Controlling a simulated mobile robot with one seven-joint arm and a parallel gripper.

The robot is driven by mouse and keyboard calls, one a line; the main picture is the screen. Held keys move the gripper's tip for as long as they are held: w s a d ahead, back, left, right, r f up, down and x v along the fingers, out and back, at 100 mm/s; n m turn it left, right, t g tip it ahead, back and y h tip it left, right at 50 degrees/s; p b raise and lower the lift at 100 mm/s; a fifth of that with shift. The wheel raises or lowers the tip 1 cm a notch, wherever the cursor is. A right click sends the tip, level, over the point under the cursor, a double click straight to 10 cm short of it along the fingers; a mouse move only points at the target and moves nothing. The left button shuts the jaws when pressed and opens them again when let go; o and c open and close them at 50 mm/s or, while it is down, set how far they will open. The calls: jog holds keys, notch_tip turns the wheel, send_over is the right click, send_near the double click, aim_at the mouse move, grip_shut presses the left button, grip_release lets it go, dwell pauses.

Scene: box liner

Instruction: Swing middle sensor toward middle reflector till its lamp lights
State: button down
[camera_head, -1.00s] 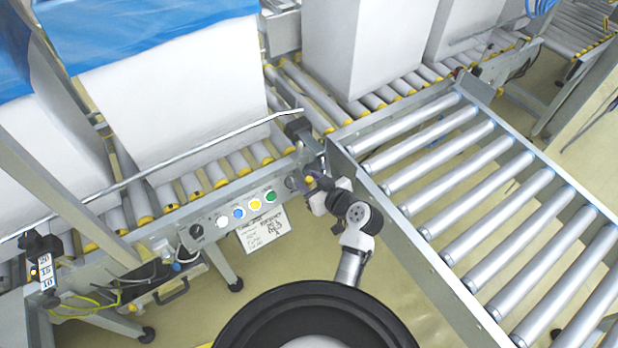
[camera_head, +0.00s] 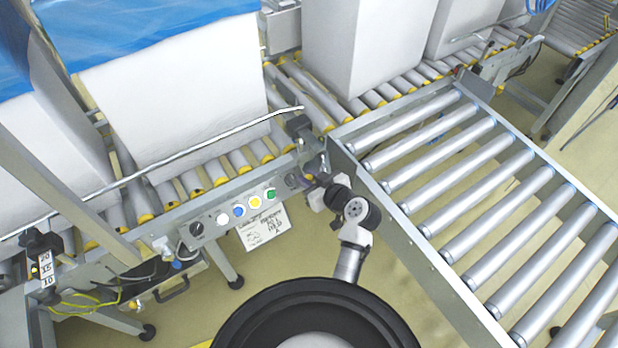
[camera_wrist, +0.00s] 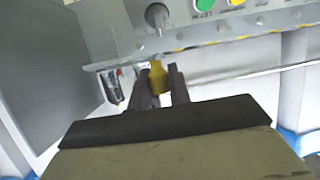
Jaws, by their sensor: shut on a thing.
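My gripper (camera_wrist: 160,88) is shut on a small yellow body at the conveyor's side rail, which I take to be the middle sensor (camera_wrist: 157,78). The two dark fingers stand on either side of it in the wrist view. In the head view my gripper (camera_head: 312,188) is at the rail, right of the button panel, and my wrist largely hides what it holds. No lit lamp can be made out on the sensor. I cannot pick out the middle reflector in either view.
The panel with colored buttons (camera_head: 240,212) and a paper tag (camera_head: 263,231) lies left of my gripper. A black clamp (camera_head: 299,126) holds a thin rod above the rail. A roller conveyor frame (camera_head: 405,230) stands close on the right. A large white box (camera_head: 170,105) sits behind.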

jog(key=shift+d+f+n+g+y+b, duration=0.2)
jog(key=shift+d+n+g+y+b, duration=0.25)
jog(key=shift+b, duration=0.2)
jog(key=shift+s+d+r+y, duration=0.15)
jog(key=shift+d+y, duration=0.1)
jog(key=c, duration=1.3)
grip_release()
jog(key=shift+r, duration=0.1)
